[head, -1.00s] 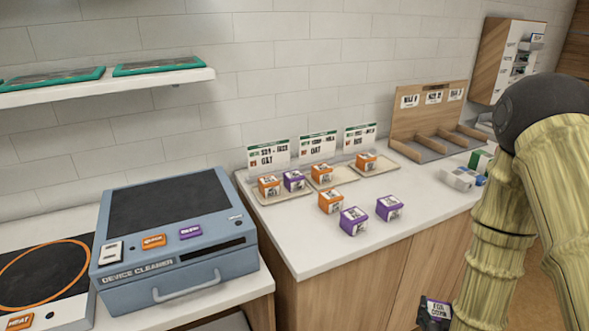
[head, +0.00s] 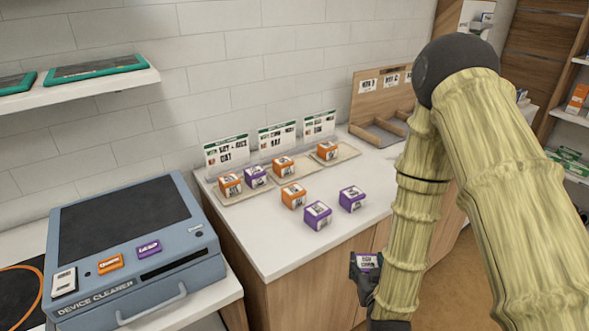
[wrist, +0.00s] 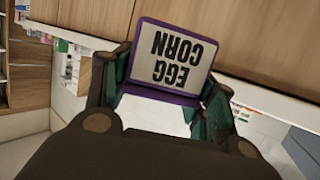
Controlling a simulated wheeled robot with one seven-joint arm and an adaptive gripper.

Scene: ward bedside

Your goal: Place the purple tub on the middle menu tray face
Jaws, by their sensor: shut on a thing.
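My gripper (head: 364,277) is shut on a purple tub (head: 368,261) with a white label, low in front of the counter in the head view. In the wrist view the tub (wrist: 172,60) sits between the fingers, its label reading "EGG CORN" upside down. The middle menu tray (head: 305,171) lies on the counter, behind and left of my gripper. One orange tub (head: 283,166) is on its left part; its right part looks bare. A menu card (head: 277,137) stands behind it.
The left tray (head: 243,196) holds an orange and a purple tub; the right tray (head: 347,152) holds an orange one. An orange tub (head: 293,196) and two purple tubs (head: 318,215) (head: 352,199) stand on the counter front. A blue device cleaner (head: 130,255) is at left.

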